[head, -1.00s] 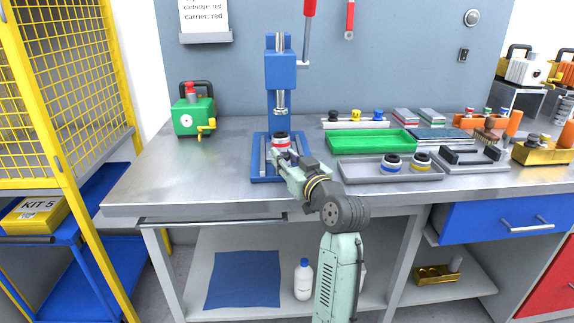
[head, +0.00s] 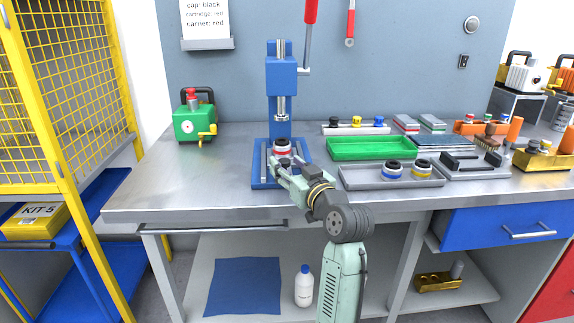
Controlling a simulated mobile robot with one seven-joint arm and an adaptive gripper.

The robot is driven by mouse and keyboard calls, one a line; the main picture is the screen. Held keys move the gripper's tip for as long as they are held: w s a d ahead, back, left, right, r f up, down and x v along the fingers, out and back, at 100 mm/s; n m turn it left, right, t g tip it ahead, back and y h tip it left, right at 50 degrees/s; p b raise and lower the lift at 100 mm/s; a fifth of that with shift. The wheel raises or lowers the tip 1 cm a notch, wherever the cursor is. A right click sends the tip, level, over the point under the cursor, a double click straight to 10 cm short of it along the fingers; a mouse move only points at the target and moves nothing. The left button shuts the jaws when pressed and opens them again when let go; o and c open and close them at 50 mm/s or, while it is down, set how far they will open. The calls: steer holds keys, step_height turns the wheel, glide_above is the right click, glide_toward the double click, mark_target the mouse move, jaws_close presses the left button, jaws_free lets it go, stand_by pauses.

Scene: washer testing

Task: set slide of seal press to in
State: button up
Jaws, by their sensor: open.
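The blue seal press (head: 282,75) stands upright on the bench, left of centre, with its ram above its blue base (head: 258,172). A ring-shaped part (head: 282,148), black on top with white and red bands, sits on the slide area at the front of the base, forward of the ram. My gripper (head: 284,166) is open and empty, just in front of this part. It hides much of the slide and the front of the base. I cannot tell whether the fingers touch the slide.
A green tray (head: 375,149) and a grey tray (head: 360,177) with two ring parts lie to the right. A green pump-like unit (head: 194,120) stands at the left. A yellow mesh cage (head: 75,90) bounds the left side.

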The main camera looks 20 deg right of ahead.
steer(key=s+d, duration=0.1)
steer(key=s, duration=1)
steer(key=shift+d, duration=0.1)
